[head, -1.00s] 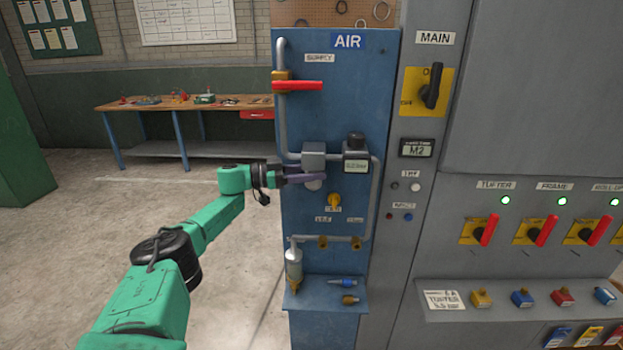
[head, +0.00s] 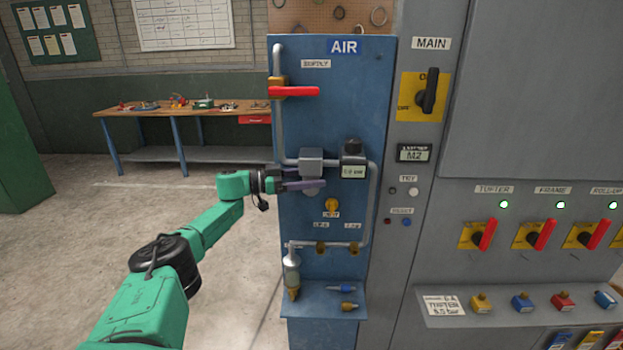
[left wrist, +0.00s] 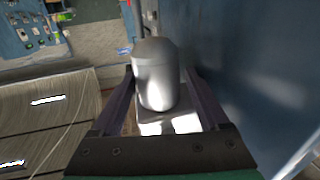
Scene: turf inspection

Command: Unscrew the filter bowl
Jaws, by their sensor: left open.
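The filter bowl is a smooth silver-grey cylinder with a rounded end, seen large in the left wrist view (left wrist: 155,82). In the head view it hangs under the grey filter block (head: 311,158) on the blue air panel, mostly hidden behind my fingers. My left gripper (head: 305,185) reaches in from the left at the bowl's height. In the left wrist view its two dark purple fingers (left wrist: 160,90) stand open, one on each side of the bowl. Contact with the bowl cannot be made out. My right gripper is in neither view.
A gauge (head: 353,168) sits right of the filter block. The red supply lever (head: 293,91) is above. A clear-bodied unit (head: 292,270) hangs lower left above a small blue shelf (head: 318,306) with fittings. Floor to the left is open.

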